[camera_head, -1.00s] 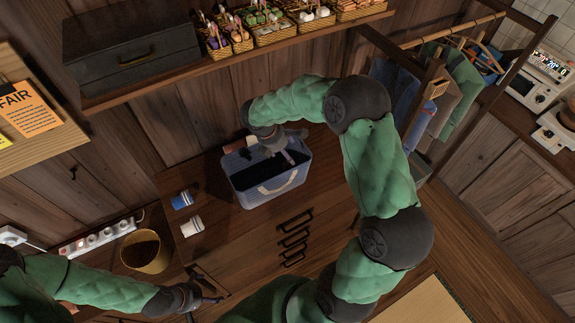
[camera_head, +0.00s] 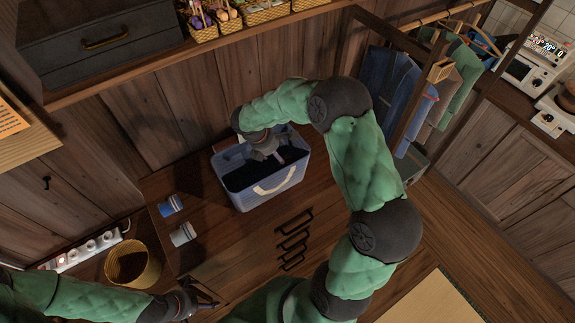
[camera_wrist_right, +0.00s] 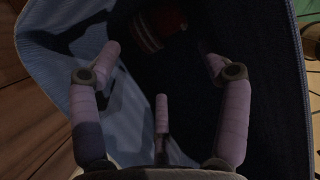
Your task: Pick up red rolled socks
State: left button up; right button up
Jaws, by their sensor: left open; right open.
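A blue basket (camera_head: 270,198) with a pale handle stands on the wooden chest. My right gripper (camera_head: 280,158) reaches down into its opening. In the right wrist view my right gripper (camera_wrist_right: 160,70) is open, its fingers spread inside the dark basket. A dim red rolled thing with pale stripes, likely the red rolled socks (camera_wrist_right: 160,25), lies in the basket beyond the fingertips, apart from them. The socks cannot be made out in the head view. My left gripper (camera_head: 205,303) is open and empty at the lower left, by the chest's front left edge.
A wicker bin (camera_head: 134,264) and a power strip (camera_head: 85,249) are at lower left. Hanging clothes (camera_head: 400,90) are at right. A shelf with baskets runs above.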

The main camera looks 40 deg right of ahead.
jog(key=x, duration=0.8)
jog(key=shift+d+f, duration=0.15)
jog(key=shift+s, duration=0.1)
jog(key=c, duration=0.7)
